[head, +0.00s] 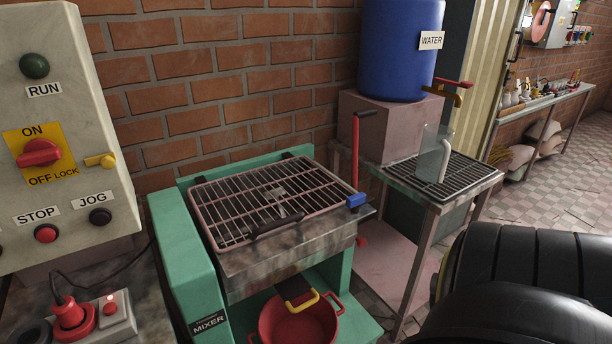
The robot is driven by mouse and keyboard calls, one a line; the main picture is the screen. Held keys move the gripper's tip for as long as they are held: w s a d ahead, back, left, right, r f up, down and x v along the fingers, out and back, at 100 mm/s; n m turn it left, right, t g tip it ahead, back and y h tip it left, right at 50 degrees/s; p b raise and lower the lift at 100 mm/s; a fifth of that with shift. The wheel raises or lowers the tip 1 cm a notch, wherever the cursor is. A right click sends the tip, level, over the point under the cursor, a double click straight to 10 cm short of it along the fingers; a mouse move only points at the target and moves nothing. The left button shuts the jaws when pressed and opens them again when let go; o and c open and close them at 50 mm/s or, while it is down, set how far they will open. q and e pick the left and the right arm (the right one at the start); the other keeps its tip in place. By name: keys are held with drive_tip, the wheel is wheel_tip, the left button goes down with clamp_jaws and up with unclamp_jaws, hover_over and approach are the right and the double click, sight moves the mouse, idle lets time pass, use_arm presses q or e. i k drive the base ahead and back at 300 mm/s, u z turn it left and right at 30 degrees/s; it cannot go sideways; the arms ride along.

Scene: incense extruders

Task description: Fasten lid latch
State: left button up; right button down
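The barred metal lid (235,192) lies flat over the trough of the green mixer (182,250) in the middle of the head view. A dark handle (277,227) sits on its front edge. A blue piece (356,201) is at the lid's front right corner, by the foot of an upright red lever (356,155) with a black grip. It may be the latch; I cannot tell whether it is fastened. Neither of my grippers shows in the view.
A control panel (65,120) with a red ON/OFF switch (38,153) stands at the left. A red pot (298,322) is below the trough. A blue water barrel (400,45) and a grated stand (465,175) with a clear jug (432,155) are at the right.

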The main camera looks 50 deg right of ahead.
sight(354, 203)
drive_tip(key=u, duration=0.5)
drive_tip(key=k, duration=0.7)
drive_tip(key=z, duration=1.3)
